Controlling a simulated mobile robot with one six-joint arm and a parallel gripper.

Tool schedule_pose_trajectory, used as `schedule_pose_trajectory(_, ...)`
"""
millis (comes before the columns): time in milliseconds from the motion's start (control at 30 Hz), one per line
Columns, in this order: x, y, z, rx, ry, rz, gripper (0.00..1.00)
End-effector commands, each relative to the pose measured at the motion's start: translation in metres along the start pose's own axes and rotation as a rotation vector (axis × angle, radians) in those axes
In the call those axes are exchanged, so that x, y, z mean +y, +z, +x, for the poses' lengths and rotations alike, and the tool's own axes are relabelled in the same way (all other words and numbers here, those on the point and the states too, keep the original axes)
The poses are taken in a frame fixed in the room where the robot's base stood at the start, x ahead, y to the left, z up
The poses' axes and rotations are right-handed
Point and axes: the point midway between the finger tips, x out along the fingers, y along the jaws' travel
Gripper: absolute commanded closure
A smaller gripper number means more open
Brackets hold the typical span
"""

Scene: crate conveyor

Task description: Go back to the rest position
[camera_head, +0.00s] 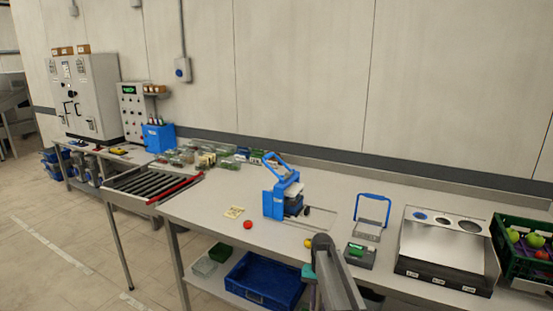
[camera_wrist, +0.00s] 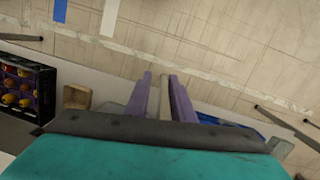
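In the wrist view my gripper (camera_wrist: 160,76) shows two purple fingers that stand apart, with a gap between their tips. I see no object clearly held between them; floor shows beyond. In the head view part of my arm (camera_head: 336,278) rises at the bottom, in front of the table's near edge. The fingertips cannot be made out there.
The long table (camera_head: 207,212) carries a blue press-like device (camera_head: 272,203), a red ball (camera_head: 248,225), a blue-handled device (camera_head: 369,229), a sorting box (camera_head: 443,250) and a green fruit crate (camera_head: 503,262). A roller conveyor (camera_head: 152,183) is left. A blue bin (camera_head: 262,282) sits below.

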Motion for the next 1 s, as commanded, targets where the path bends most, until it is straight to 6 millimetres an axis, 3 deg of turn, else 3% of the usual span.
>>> schedule_pose_trajectory(33, 0.005, 0.014, 0.021, -0.013, 0.004, -0.009, 0.78)
schedule_pose_trajectory(100, 0.011, 0.027, 0.045, -0.029, 0.009, -0.024, 0.78)
schedule_pose_trajectory(400, 0.034, 0.092, 0.139, -0.093, 0.026, -0.087, 0.78)
schedule_pose_trajectory(700, 0.061, 0.165, 0.219, -0.158, 0.039, -0.149, 0.78)
schedule_pose_trajectory(1000, 0.089, 0.246, 0.283, -0.225, 0.047, -0.211, 0.78)
